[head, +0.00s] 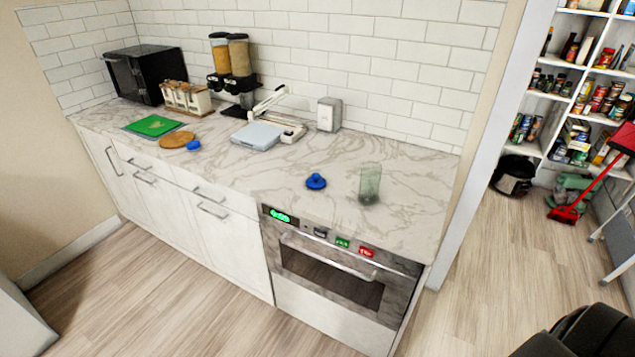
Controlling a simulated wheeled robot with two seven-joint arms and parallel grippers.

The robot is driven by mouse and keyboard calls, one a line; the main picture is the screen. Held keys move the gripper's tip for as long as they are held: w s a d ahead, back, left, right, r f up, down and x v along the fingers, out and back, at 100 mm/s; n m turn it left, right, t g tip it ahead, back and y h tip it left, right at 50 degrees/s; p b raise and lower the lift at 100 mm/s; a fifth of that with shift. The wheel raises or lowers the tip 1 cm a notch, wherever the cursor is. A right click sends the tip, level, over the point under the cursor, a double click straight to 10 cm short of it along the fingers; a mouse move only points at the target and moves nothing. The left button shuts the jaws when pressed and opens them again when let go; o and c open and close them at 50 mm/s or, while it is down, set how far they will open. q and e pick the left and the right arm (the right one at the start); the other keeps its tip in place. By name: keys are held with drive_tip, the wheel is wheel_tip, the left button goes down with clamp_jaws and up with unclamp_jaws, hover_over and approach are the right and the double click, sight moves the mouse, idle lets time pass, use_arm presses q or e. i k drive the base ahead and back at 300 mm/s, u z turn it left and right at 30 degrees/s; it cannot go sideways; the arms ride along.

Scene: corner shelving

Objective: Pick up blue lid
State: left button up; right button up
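A small round blue lid (316,182) with a raised knob lies on the marble-patterned countertop (260,180), near its front edge above the oven. A clear greenish glass or jar (369,184) stands upright to the right of the lid, apart from it. A second small blue object (193,145) lies farther left on the counter beside a round wooden board; it is too small to tell exactly what it is. Neither of my grippers shows in the head view.
The oven (330,275) is under the counter. Behind the lid are a pale blue scale-like device (257,136) and a metal dispenser (329,114). Left are a wooden board (175,139), green board (153,126) and microwave (145,72). The wooden floor (180,300) in front is open.

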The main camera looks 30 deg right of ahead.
sight(316, 181)
drive_tip(key=u, duration=0.65)
drive_tip(key=i, duration=3.1)
drive_tip(key=z, duration=2.65)
